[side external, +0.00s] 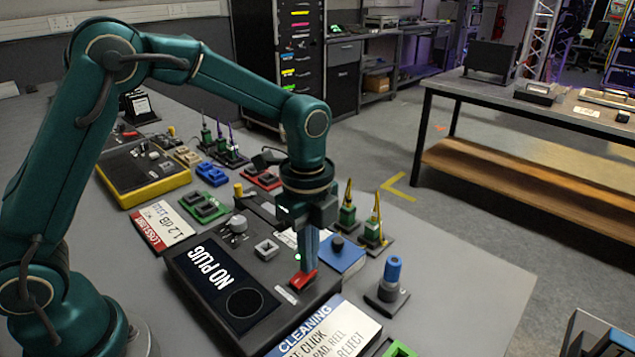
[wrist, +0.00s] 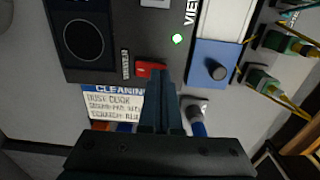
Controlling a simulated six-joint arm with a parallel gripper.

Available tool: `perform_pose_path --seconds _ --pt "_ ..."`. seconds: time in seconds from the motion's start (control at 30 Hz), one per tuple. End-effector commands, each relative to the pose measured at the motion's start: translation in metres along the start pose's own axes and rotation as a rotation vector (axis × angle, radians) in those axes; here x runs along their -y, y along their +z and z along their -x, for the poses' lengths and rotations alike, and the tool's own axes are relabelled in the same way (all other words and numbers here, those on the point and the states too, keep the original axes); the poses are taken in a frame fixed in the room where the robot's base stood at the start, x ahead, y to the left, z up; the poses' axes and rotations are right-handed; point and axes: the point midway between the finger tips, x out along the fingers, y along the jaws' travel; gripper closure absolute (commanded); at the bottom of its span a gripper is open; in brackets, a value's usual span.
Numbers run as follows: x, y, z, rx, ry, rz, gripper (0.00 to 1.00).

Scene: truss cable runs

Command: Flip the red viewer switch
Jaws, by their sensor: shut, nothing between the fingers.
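The red viewer switch (side external: 302,279) sits on the front right part of a dark viewer box (side external: 200,290) whose screen reads "NO PLUG". In the wrist view the red switch (wrist: 150,68) shows just beyond my fingertips, partly covered by them. My gripper (side external: 307,268) points down with its fingers together and nothing between them. Its tips are at the switch, touching it or very close; I cannot tell which. In the wrist view my gripper (wrist: 165,75) also looks shut. A small green light (wrist: 177,39) glows on the box near the switch.
A blue block with a dark knob (side external: 345,256) stands right of the box. A blue-capped cylinder (side external: 392,275) stands in front of it. A "CLEANING" card (side external: 325,332) lies along the box's near edge. Green holders with yellow-tipped tools (side external: 373,232) stand further right. Bare table lies at right.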

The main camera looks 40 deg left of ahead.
Motion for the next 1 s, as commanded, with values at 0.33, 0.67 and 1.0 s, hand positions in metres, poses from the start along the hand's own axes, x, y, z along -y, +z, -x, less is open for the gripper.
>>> perform_pose_path --seconds 0.33,0.67,1.0 --pt "0.0 0.0 -0.005 0.0 0.0 0.0 1.0" --pt "0.001 0.0 0.012 -0.001 -0.004 0.0 1.0" --pt "0.001 0.0 0.038 -0.001 -0.003 0.0 1.0"
